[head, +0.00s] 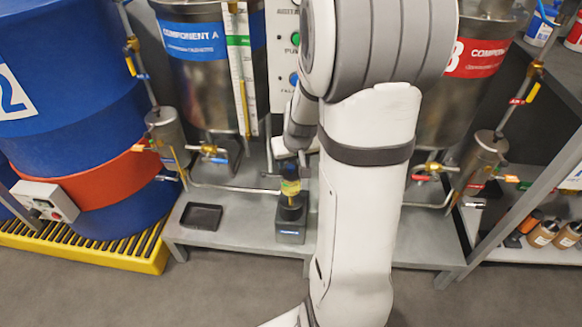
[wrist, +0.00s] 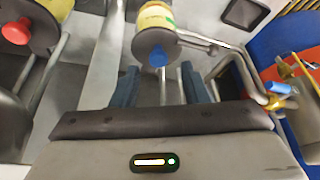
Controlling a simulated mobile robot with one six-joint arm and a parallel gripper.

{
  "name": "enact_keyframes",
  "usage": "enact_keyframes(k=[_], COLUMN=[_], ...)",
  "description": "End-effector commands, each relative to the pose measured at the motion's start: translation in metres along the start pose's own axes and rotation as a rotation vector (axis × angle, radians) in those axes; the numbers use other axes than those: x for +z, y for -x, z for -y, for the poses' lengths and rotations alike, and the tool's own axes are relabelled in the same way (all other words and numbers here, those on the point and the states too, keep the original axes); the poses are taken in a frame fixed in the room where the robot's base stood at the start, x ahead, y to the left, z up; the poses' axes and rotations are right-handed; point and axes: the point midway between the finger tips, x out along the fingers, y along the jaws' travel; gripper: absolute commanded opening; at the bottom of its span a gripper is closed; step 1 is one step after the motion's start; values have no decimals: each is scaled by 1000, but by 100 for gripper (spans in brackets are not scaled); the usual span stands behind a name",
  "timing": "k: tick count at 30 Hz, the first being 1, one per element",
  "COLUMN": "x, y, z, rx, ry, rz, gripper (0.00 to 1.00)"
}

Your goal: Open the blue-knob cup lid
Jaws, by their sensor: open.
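The cup (wrist: 156,17) has a yellow label with a green band and a grey lid (wrist: 151,44) with a blue knob (wrist: 158,57). In the head view the cup (head: 290,187) stands upright in a dark holder (head: 291,228) on the grey platform. In the wrist view my gripper (wrist: 160,88) is open and empty, its two blue fingers spread on either side of the line to the knob. The knob lies between and beyond the fingertips, with no visible contact. In the head view my arm hides the fingers.
A black tray (head: 201,216) lies left of the holder. Pipework with a blue-handled valve (wrist: 278,88) runs beside the cup. The Component A tank (head: 196,80) stands behind. A blue drum (head: 70,70) stands left. A red knob (wrist: 17,32) shows at the wrist view's left.

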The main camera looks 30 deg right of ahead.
Motion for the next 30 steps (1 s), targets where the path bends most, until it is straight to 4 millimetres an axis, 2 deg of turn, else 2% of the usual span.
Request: enact_keyframes(k=[1, 6, 17, 30], x=[2, 1, 0, 0], y=[-11, -28, -32, -31], z=[-1, -2, -3, -3], rx=[1, 2, 3, 3], ry=[-3, -5, -6, -7], rz=[1, 1, -1, 0], gripper=[41, 41, 40, 4])
